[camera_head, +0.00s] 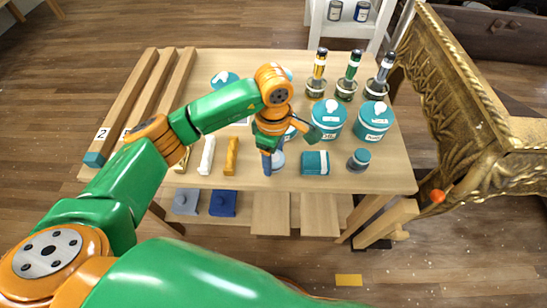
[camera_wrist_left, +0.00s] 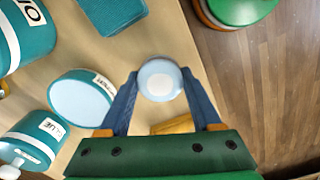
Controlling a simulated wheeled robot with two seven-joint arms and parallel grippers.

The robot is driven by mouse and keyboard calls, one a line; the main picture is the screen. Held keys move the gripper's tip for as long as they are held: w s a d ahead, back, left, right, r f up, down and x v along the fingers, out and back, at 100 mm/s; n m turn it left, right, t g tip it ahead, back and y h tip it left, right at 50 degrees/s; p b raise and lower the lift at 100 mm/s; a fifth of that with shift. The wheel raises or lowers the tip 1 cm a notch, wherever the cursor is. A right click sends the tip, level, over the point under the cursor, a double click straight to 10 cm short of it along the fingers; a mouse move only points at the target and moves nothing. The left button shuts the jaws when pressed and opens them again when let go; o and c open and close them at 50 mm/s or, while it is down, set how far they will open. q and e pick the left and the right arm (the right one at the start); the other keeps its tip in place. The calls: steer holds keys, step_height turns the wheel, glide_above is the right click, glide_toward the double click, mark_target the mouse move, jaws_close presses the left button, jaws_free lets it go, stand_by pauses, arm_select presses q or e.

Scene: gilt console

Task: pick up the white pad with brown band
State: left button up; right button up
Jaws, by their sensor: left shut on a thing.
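My left gripper (camera_head: 272,163) points down near the front middle of the table. Its blue fingers, also in the wrist view (camera_wrist_left: 163,100), are shut on a pale, round pad (camera_wrist_left: 160,80) with a white centre. Part of this pad shows beside the fingers in the head view (camera_head: 279,160). I see no brown band on it; its sides are mostly hidden. I cannot tell whether it touches the table. My right gripper is in neither view.
A teal-and-white block (camera_head: 315,163) and a small grey-teal jar (camera_head: 358,160) stand to the right. Labelled teal jars (camera_head: 373,121) are behind. White (camera_head: 207,155) and yellow (camera_head: 231,156) bars lie left. A gilt console (camera_head: 455,100) stands beyond the table's (camera_head: 390,181) right edge.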

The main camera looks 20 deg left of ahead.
arm_select(q)
steer(key=s+d+r+p, duration=0.1)
steer(key=s+d+r, duration=0.1)
steer(key=s+r, duration=1)
steer(key=shift+s+d, duration=0.35)
steer(key=shift+s, duration=0.55)
steer(key=o, duration=0.7)
steer(key=shift+r, duration=0.1)
steer(key=c, duration=0.4)
